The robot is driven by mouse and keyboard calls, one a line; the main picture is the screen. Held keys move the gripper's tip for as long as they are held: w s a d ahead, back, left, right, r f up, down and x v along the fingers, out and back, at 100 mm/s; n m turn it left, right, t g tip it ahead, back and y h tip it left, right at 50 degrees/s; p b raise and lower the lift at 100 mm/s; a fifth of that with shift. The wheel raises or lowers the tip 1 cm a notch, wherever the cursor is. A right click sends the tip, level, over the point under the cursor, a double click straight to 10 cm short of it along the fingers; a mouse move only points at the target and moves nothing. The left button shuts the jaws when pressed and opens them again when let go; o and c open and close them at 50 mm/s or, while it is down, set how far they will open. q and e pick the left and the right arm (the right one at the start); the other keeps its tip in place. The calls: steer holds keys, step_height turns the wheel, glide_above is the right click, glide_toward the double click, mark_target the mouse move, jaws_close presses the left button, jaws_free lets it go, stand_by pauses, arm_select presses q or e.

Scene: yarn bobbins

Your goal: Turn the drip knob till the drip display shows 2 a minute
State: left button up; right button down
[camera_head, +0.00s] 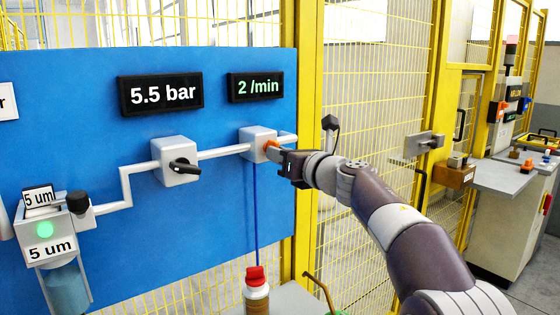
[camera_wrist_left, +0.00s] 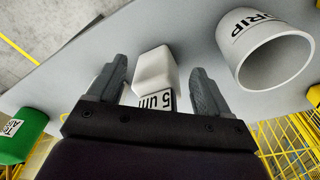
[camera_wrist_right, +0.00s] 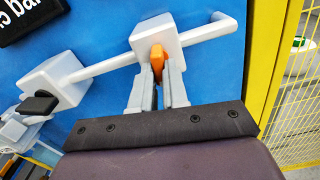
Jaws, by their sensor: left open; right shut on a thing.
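The drip display (camera_head: 255,86) on the blue panel reads "2 /min" in green. The orange drip knob (camera_head: 272,146) sits on the front of a white box (camera_head: 252,143) below it. My right gripper (camera_head: 279,153) is shut on the knob. In the right wrist view the orange knob (camera_wrist_right: 157,58) stands between the two fingertips (camera_wrist_right: 160,72). My left gripper (camera_wrist_left: 157,75) is open over a grey surface, with a white block labelled "5 um" (camera_wrist_left: 155,70) between its fingers and not visibly gripped. The left arm is not in the head view.
A pressure display (camera_head: 160,94) reads "5.5 bar" above a box with a black knob (camera_head: 185,166). A filter unit (camera_head: 50,240) with a green light is at lower left. A bottle with a red cap (camera_head: 256,285) stands below the drip box. A white cup marked "DRIP" (camera_wrist_left: 235,35) is beside my left gripper.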

arm_select(q)
steer(key=shift+f, duration=0.35)
arm_select(e)
steer(key=shift+f+n, duration=0.35)
steer(key=shift+n, duration=0.25)
arm_select(q)
steer(key=shift+b, duration=0.3)
arm_select(e)
steer(key=c, duration=1.1)
jaws_free()
steer(key=shift+r, duration=0.15)
steer(key=shift+c, duration=0.2)
steer(key=shift+r, duration=0.1)
arm_select(q)
steer(key=shift+f, duration=0.1)
